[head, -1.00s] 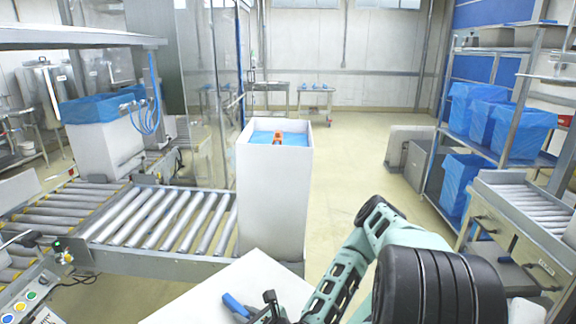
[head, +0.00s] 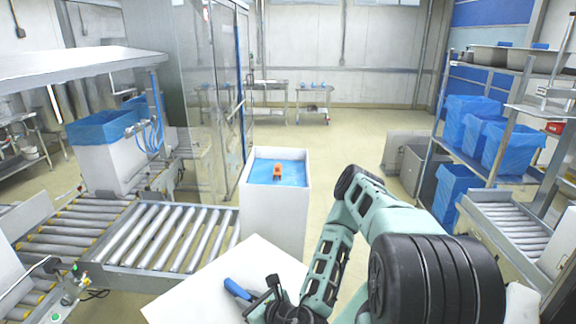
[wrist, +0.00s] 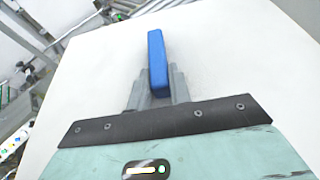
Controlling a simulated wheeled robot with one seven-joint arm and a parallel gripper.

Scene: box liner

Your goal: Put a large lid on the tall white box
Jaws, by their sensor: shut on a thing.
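The tall white box (head: 272,215) stands upright at the end of the roller conveyor in the head view. Its top is open, with a blue surface (head: 262,172) and a small orange thing (head: 277,171) inside. A large white lid (head: 205,290) is held flat in front of the box, nearer to me; it fills much of the wrist view (wrist: 225,60). My gripper (wrist: 157,88) is shut on the lid's blue handle (wrist: 157,60), which also shows in the head view (head: 238,290). The lid is apart from the box opening, and its near part is cut off by the picture edge.
The roller conveyor (head: 165,238) runs left of the box. A white box with a blue liner (head: 103,128) stands at the left. Shelves with blue-lined bins (head: 468,118) stand at the right. Open floor (head: 345,135) lies behind the box.

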